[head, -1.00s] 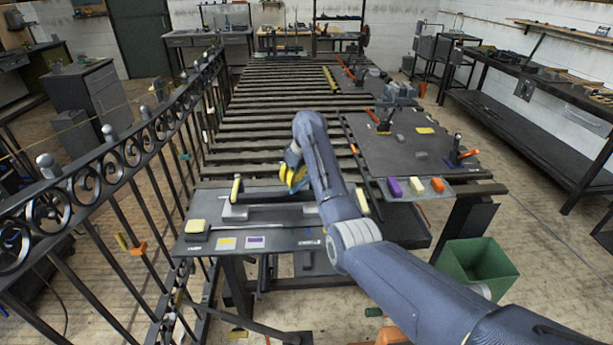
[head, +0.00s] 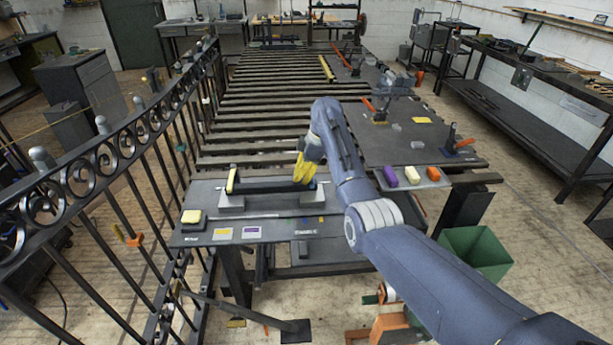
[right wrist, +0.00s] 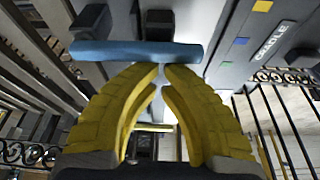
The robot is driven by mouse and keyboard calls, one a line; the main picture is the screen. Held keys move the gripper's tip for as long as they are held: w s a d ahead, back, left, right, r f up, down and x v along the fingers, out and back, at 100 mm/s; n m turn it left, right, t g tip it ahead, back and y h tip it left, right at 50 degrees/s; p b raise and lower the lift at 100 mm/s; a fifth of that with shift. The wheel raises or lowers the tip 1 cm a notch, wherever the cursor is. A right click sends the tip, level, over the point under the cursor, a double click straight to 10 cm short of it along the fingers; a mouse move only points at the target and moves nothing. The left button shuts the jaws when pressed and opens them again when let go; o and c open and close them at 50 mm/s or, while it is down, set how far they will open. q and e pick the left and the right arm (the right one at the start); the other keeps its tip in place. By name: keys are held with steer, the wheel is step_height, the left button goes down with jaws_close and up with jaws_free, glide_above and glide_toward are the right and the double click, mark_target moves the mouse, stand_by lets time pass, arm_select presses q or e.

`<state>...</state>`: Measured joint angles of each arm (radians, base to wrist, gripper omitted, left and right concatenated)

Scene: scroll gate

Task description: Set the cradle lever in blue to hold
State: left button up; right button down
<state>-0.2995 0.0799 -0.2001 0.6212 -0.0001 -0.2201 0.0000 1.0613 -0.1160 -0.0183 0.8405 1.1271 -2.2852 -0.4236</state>
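The blue cradle lever (right wrist: 135,52) is a bar lying crosswise just beyond my fingertips in the right wrist view. A "CRADLE" label (right wrist: 275,41) with blue, green and yellow squares is to its right. My right gripper (head: 304,172) has yellow fingers and is low over the dark bench (head: 205,213), at the right end of the cradle. In the wrist view its fingertips (right wrist: 161,70) are almost together, with only a thin gap, close to or touching the lever. I cannot tell which square the lever lines up with. My left gripper is out of view.
A scrolled iron gate (head: 110,155) runs along the left. A pale yellow block (head: 191,216) sits on the bench's left corner. Purple (head: 390,176), cream (head: 412,175) and orange (head: 433,174) blocks sit at right. A green bin (head: 476,252) stands below them.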

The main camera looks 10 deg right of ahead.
mark_target(287, 184)
steer(key=shift+d, duration=0.2)
stand_by(0.5)
steer(key=shift+a, duration=0.1)
steer(key=a, duration=0.4)
steer(key=v, duration=1)
steer(key=shift+w, duration=0.1)
